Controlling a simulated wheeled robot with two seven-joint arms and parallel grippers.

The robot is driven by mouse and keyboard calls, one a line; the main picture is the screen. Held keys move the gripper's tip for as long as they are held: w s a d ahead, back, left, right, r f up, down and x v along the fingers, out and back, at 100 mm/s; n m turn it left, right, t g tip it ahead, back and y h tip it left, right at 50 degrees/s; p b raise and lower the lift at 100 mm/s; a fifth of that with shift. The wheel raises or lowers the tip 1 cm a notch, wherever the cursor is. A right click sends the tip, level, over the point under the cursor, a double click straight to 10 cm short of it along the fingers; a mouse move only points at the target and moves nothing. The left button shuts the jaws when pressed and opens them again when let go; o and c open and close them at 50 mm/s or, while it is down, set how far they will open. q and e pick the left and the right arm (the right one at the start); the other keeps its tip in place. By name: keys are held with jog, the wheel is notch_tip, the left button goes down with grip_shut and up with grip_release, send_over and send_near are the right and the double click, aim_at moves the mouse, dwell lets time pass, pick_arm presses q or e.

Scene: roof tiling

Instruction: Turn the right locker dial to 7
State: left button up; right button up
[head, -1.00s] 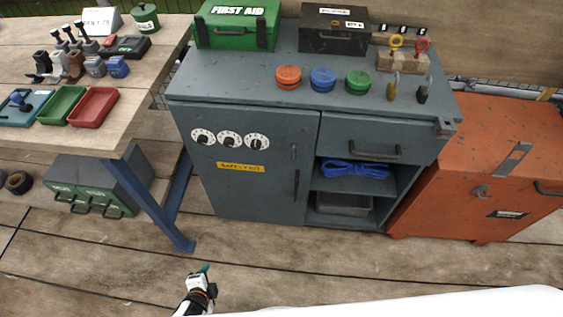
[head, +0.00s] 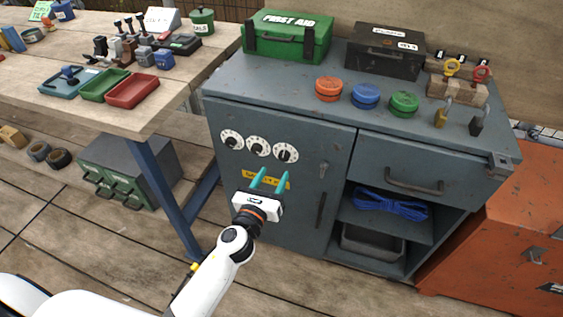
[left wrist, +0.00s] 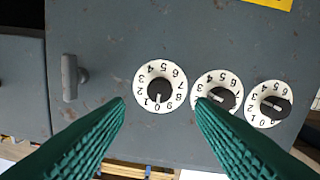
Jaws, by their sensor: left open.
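The right locker dial (head: 286,153) is a white numbered disc with a black knob, the rightmost of three on the blue-grey cabinet door. In the left wrist view, which is upside down, it is the leftmost dial (left wrist: 160,85); its pointer faces down, near 0. The middle dial (head: 258,146) and left dial (head: 231,139) sit beside it. My left gripper (head: 270,177) is open and empty, its teal fingers in front of the door just below the dials. In the wrist view its fingertips (left wrist: 160,102) lie either side of the right dial, apart from it. My right gripper is not in view.
A yellow label (head: 284,183) is below the dials, partly behind my fingers. A latch knob (head: 323,168) and door handle (head: 321,210) stick out to the right. The workbench (head: 150,118) stands on the left. An orange chest (head: 500,240) stands at right.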

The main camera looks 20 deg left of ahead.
aim_at(283, 158)
pick_arm(q)
jog(key=w, duration=0.5)
jog(key=shift+w+d+f, duration=0.1)
jog(key=shift+w+d, duration=0.1)
jog(key=shift+w, duration=0.15)
jog(key=c, duration=1)
